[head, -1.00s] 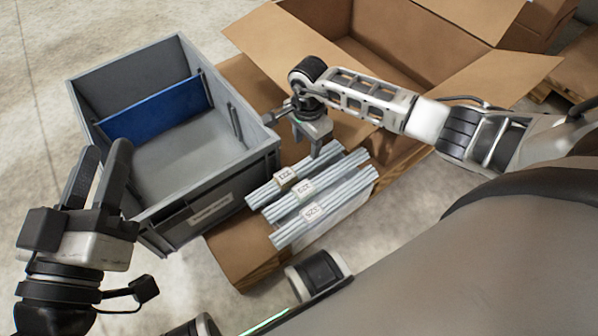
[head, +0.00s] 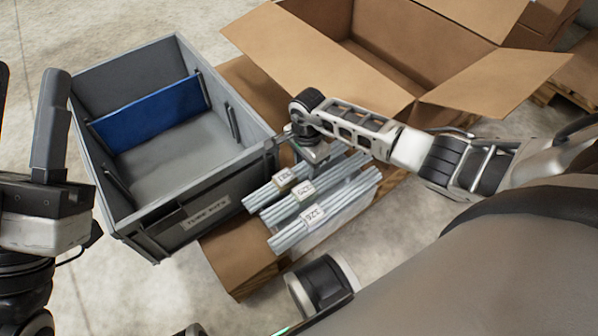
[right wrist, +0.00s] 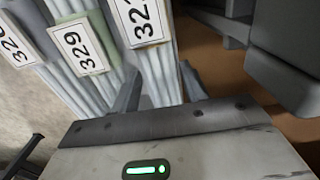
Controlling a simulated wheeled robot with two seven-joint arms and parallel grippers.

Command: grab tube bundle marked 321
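The tube bundle marked 321 (head: 260,197) is the farthest of three grey bundles lying side by side. Its white tag also shows in the right wrist view (right wrist: 140,20), with the last digit partly cut off. My right gripper (head: 313,156) is down over this bundle's far end. My left gripper (head: 30,72) is open and empty at the left edge.
A grey crate (head: 175,215) with a blue divider (head: 150,112) stands left of the bundles. A large open cardboard box (head: 310,60) stands behind. The floor (head: 130,290) in front of the crate is clear.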

